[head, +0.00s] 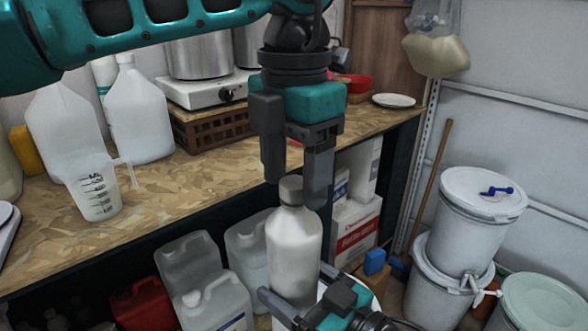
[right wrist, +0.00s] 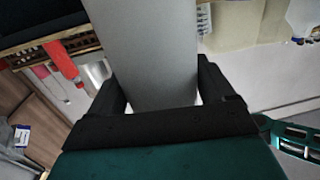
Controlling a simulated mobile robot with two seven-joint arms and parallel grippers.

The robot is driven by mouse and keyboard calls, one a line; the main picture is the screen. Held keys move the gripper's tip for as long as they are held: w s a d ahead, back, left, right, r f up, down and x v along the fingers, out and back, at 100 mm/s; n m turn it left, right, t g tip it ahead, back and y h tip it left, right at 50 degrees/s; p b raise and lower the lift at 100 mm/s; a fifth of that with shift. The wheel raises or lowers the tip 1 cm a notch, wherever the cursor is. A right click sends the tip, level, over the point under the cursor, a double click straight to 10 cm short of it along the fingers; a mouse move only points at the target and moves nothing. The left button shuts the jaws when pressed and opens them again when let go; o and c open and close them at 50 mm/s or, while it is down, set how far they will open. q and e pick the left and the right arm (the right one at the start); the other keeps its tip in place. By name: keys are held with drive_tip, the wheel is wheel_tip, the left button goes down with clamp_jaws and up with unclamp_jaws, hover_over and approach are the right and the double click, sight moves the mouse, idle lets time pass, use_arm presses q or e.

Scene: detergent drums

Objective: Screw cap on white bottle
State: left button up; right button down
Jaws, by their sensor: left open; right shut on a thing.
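The white bottle (head: 294,245) stands upright at the lower middle of the head view. A dark grey cap (head: 291,188) sits on top of its neck; I cannot tell how tightly. My left gripper (head: 295,190) comes down from above, open, with one finger on each side of the cap in the picture. I cannot tell whether a finger touches it. My right gripper (head: 305,301) is shut on the lower part of the bottle. The right wrist view shows the bottle's pale body (right wrist: 155,50) between its fingers. The bottle's base is mostly hidden.
A wooden worktop (head: 165,215) holds a measuring jug (head: 95,196), large white jugs (head: 137,112) and a hotplate (head: 203,93). Canisters (head: 215,304) and a box (head: 352,228) stand below. White drums (head: 480,205) stand at the right.

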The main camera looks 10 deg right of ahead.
use_arm(q)
wheel_tip(320, 180, up, 12)
idle(0.6)
drive_tip(key=shift+f, duration=0.1)
idle(0.4)
